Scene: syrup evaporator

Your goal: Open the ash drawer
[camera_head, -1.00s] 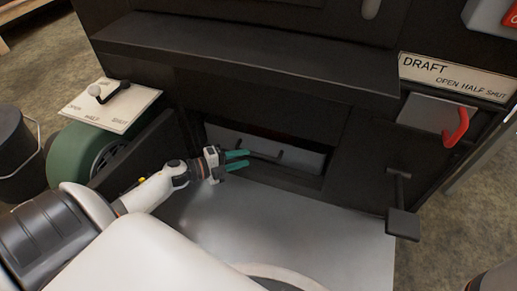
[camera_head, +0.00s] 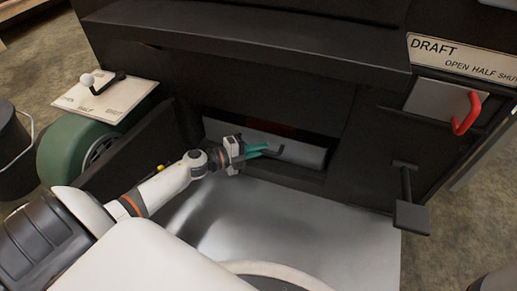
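The ash drawer (camera_head: 308,156) is the pale grey front in the low recess of the dark evaporator front. Its dark bar handle (camera_head: 279,150) shows only at its right end; the rest is hidden behind my fingers. My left gripper (camera_head: 264,150) reaches in from the left at the drawer front. Its green fingers are close together at the handle and look shut on it. The drawer front still sits within the recess; I cannot tell whether it has shifted. My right gripper is not in view.
A bare metal sheet (camera_head: 300,220) lies in front of the recess. To the right are a dark latch handle (camera_head: 410,213) and a red draft handle (camera_head: 467,114). A green blower (camera_head: 68,155) and a dark bucket (camera_head: 14,150) stand at the left.

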